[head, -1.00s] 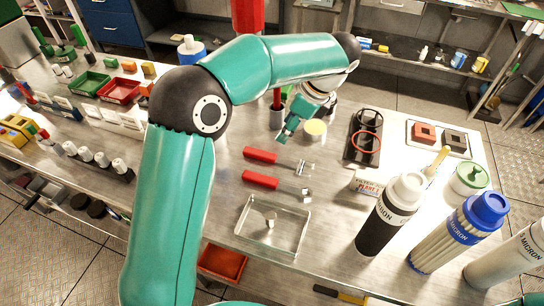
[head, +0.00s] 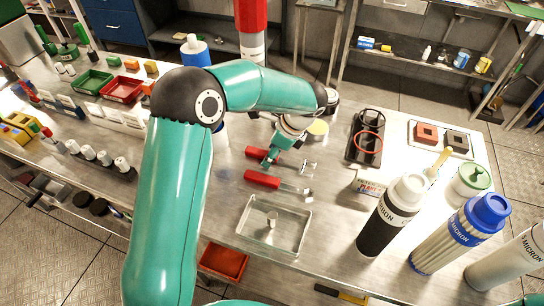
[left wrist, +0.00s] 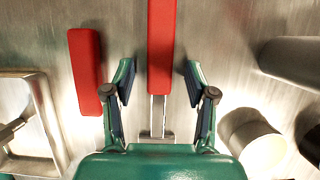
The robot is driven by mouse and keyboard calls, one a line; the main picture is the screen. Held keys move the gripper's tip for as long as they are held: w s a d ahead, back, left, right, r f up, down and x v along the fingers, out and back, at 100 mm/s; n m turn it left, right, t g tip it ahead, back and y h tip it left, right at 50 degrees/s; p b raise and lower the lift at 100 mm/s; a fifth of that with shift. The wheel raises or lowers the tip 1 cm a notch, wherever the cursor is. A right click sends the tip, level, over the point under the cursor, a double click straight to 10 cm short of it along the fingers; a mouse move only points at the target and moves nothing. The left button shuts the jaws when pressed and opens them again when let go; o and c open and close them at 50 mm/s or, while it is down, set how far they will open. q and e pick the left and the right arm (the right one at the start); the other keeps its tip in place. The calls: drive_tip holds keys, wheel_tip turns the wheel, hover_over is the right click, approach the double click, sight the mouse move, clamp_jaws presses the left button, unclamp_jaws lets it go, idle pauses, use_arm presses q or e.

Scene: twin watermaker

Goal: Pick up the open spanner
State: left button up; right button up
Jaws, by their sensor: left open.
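Two red-handled tools lie side by side on the steel bench. The upper one (head: 286,161) has a head that looks forked, like an open spanner, though it is small in the head view. The lower one (head: 262,179) lies parallel, nearer the clear tray. My left gripper (head: 269,160) is open, low over the upper tool. In the left wrist view, the left gripper (left wrist: 159,85) has one finger on each side of this tool's red handle and metal shank (left wrist: 161,40), apart from both. The tool's head is mostly hidden there by the gripper body. My right gripper is not in view.
Tall filter bottles (head: 392,215) fill the front right. Bare bench lies left of the tools.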

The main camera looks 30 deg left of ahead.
use_arm(q)
clamp_jaws()
drive_tip(key=shift+r, duration=0.2)
idle(0.5)
wheel_tip(320, 180, up, 20)
drive_tip(key=p, duration=0.1)
drive_tip(key=shift+f, duration=0.15)
drive_tip(key=c, duration=0.8)
unclamp_jaws()
drive_tip(key=shift+c, duration=0.2)
clamp_jaws()
